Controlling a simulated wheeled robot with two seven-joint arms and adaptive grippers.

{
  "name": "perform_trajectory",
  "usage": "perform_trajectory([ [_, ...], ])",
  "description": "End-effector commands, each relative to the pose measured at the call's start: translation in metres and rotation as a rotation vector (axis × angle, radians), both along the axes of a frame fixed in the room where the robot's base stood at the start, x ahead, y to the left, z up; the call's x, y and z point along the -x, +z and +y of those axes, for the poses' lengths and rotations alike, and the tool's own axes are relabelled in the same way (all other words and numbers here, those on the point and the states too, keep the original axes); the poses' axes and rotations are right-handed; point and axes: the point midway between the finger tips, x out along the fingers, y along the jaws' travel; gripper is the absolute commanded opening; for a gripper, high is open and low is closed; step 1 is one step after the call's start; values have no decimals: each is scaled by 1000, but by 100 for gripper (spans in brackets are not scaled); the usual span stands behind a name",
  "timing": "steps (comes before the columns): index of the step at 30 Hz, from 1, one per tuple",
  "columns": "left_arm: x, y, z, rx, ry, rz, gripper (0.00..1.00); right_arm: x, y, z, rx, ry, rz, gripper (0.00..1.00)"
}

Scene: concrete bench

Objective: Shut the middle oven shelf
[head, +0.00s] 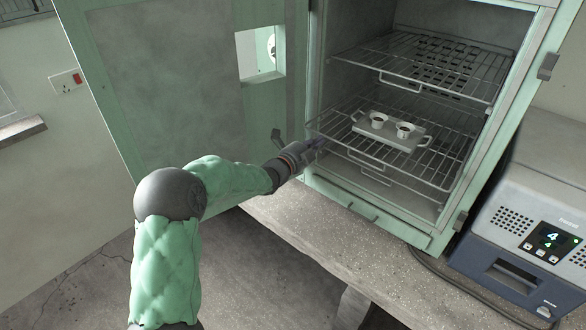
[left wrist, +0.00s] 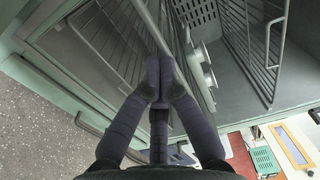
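The middle oven shelf (head: 440,165) is a wire rack inside the open green oven, and its front edge sticks out a little past the oven opening. A grey tray (head: 386,133) with two white cups (head: 376,120) (head: 404,130) stands on it. My left gripper (head: 320,143) is at the front left corner of this shelf. In the left wrist view its fingertips (left wrist: 159,78) are together, close to the shelf's front bars; I cannot tell whether they touch. The tray (left wrist: 203,75) shows just beyond them. My right gripper is not in view.
The upper wire shelf (head: 425,62) sits inside the oven. The oven door (head: 180,90) stands wide open at the left, beside my left arm. A grey-blue device (head: 530,225) with a lit display is at the right. The bench front (head: 300,225) is clear.

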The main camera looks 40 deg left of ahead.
Motion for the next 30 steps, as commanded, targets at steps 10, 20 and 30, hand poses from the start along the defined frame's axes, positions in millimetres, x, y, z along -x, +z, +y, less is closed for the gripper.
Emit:
perform_trajectory([
  [10, -87, -2, -8, 0, -2, 0, 0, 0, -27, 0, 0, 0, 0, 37],
  [20, -128, 0, -10, -1, 0, 0, 0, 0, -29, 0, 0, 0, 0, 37],
  [30, -137, 2, -10, -1, 0, -1, 0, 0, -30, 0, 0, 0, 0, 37],
])
